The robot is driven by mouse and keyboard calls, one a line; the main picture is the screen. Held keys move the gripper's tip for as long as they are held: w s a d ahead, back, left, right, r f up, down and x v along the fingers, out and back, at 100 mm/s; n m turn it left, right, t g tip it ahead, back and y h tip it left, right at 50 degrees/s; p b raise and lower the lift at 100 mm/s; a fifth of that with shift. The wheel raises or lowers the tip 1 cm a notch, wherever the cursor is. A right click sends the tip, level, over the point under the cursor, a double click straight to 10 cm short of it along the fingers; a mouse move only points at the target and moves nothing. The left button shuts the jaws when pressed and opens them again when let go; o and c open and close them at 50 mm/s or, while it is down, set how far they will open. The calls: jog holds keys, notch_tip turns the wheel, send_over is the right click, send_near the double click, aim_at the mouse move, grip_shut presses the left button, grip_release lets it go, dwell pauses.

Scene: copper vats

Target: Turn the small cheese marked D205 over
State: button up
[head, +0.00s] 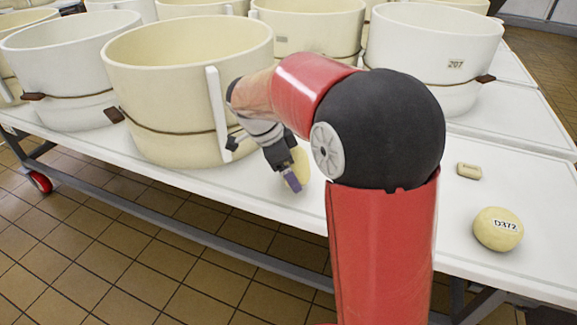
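A small pale yellow cheese (301,163) stands on the white table, partly hidden behind my gripper and arm. No mark on it can be read from here, so I cannot tell whether it is D205. My gripper (292,181), with a purple fingertip, points down at the near side of this cheese. It overlaps the cheese in the picture. I cannot tell whether it touches or grips it, nor whether the fingers are open. Another round cheese (498,230), marked D372, lies on the table at the right, clear of my arm.
A large cream vat (185,85) stands just left of my gripper, with an upright white strip (217,112) on its side. A vat (434,55) marked 207 and several others stand behind. A small beige block (468,171) lies at right. The table's front edge is close.

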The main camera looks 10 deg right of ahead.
jog(key=shift+f+b, duration=0.7)
dwell(0.8)
jog(key=o, duration=1.1)
jog(key=shift+o, duration=0.2)
jog(key=shift+r, duration=0.1)
jog(key=p+v, duration=0.1)
jog(key=v, duration=0.7)
jog(key=s+d+n+t+y+p, duration=0.1)
jog(key=s+d+n+t+y, duration=0.1)
jog(key=s+n, duration=0.7)
jog(key=s+d+n+t+y, duration=0.2)
jog(key=s+n+t, duration=0.1)
jog(key=s+n, duration=0.6)
jog(key=s, duration=0.4)
jog(key=shift+d+t+y+p, duration=0.25)
jog(key=shift+t+y+p, duration=0.05)
jog(key=shift+p, duration=0.1)
